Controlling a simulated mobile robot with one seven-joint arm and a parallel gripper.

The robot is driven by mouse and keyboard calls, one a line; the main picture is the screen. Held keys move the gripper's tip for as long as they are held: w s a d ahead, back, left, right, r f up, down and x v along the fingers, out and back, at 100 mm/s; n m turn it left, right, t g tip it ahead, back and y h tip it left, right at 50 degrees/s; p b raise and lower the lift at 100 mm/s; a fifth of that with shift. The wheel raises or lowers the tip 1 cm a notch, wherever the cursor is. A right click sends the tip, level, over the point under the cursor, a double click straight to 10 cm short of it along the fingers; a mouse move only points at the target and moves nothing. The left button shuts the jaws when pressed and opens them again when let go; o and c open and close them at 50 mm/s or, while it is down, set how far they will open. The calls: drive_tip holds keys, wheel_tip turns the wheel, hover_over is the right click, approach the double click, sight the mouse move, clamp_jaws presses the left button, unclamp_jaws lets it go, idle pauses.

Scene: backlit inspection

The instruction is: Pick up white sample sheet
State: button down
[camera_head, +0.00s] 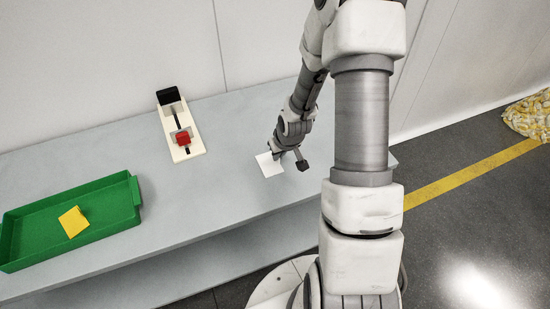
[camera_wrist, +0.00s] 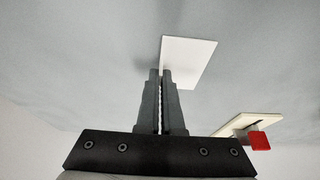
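The tips overlap the sheet's near left corner. I cannot tell whether they touch or pinch it.
A green tray (camera_head: 118,215) with a yellow piece (camera_head: 73,221) in it stands at the left of the bench (camera_head: 205,205). The bench between tray and sheet is clear.

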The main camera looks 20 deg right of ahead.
drive_tip(key=shift+r, duration=0.6)
wheel_tip(320, 180, up, 3)
drive_tip(key=shift+f+p, duration=0.1)
drive_tip(key=shift+p, duration=0.45)
drive_tip(key=s+d+r+p, duration=0.4)
drive_tip(key=s+r, duration=0.3)
drive_tip(key=s, duration=0.4)
drive_tip(key=shift+w, duration=0.1)
